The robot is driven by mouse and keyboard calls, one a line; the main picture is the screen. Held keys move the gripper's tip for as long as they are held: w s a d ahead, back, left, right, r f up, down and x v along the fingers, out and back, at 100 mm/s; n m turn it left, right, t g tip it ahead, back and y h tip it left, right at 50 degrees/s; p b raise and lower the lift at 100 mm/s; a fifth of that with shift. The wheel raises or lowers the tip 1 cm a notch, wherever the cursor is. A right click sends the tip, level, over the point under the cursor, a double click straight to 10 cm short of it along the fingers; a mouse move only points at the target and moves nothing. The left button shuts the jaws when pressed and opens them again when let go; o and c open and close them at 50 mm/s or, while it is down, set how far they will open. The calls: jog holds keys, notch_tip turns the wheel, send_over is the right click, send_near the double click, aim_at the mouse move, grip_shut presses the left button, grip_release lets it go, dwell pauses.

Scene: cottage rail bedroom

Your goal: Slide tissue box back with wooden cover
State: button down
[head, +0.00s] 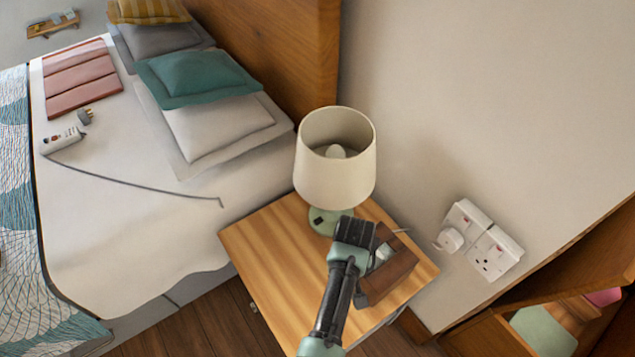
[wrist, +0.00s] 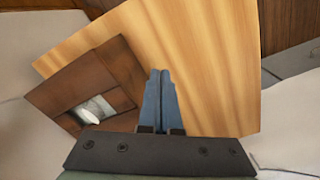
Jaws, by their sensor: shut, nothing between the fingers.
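The tissue box with a dark wooden cover (head: 392,276) stands on the nightstand (head: 262,246), right of and partly behind my arm in the head view. White tissue shows in its top opening. In the wrist view the wooden cover (wrist: 112,66) lies left of my fingers, with the tissue (wrist: 96,108) showing in its slot. My gripper (wrist: 160,90) is shut and empty, with its blue fingers close together over the bare wood top beside the box. I cannot tell whether the fingers touch the box. In the head view my arm hides the fingertips.
A lamp with a cream shade (head: 335,180) and green base stands close behind my gripper on the nightstand. The bed (head: 130,225) is to the left. Wall sockets (head: 480,240) with a plug are to the right. The nightstand's left part is bare.

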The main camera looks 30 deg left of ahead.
jog(key=shift+s+a+r+p, duration=0.1)
jog(key=shift+s+r+p, duration=0.15)
jog(key=shift+r+p, duration=0.45)
jog(key=shift+s+a+r+p, duration=0.1)
jog(key=shift+s+r+p, duration=0.2)
jog(key=shift+r+p, duration=0.45)
jog(key=shift+s+a+r+p, duration=0.1)
jog(key=shift+s+r+p, duration=0.15)
jog(key=shift+r+p, duration=0.45)
jog(key=shift+f, duration=0.2)
